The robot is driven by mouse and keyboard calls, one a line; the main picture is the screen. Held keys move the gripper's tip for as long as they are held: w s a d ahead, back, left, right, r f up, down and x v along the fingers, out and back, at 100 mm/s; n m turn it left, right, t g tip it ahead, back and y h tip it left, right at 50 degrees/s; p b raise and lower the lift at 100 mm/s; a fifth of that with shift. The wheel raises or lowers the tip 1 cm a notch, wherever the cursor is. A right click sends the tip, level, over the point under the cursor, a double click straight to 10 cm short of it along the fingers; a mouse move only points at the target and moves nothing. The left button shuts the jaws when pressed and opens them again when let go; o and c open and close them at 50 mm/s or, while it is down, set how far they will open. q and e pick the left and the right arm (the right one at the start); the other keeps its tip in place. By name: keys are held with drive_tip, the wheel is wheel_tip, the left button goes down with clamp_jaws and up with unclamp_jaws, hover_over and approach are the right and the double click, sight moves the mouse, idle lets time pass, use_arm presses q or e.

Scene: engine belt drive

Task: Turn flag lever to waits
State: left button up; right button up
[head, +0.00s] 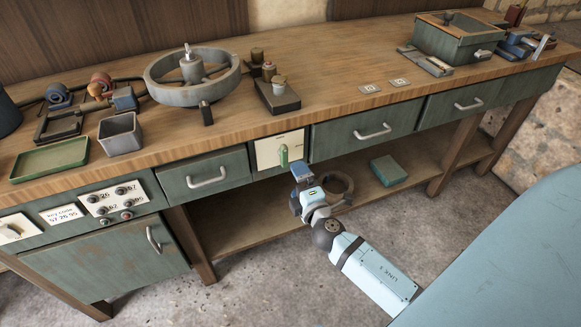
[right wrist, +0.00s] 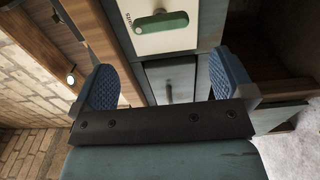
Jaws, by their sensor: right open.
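The flag lever (head: 283,155) is a small green handle on a cream panel (head: 265,151) set in the bench front, between two drawers. In the head view it stands about upright. In the right wrist view the green lever (right wrist: 162,23) lies across the cream panel (right wrist: 180,41), ahead of my fingers; small lettering beside it is too small to read surely. My right gripper (head: 303,172) is just below and in front of the panel. Its blue fingers are wide apart and empty in the right wrist view (right wrist: 168,82), not touching the lever. My left gripper is not in view.
Drawers with handles flank the panel (head: 207,177) (head: 372,131). A lower shelf holds a ring (head: 338,183) and a green box (head: 388,171). A knob panel (head: 113,200) and key code label are at left. The bench top carries a wheel (head: 165,88) and several parts.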

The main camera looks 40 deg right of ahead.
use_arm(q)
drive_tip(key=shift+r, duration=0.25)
use_arm(e)
drive_tip(key=v, duration=0.4)
drive_tip(key=shift+s, duration=0.1)
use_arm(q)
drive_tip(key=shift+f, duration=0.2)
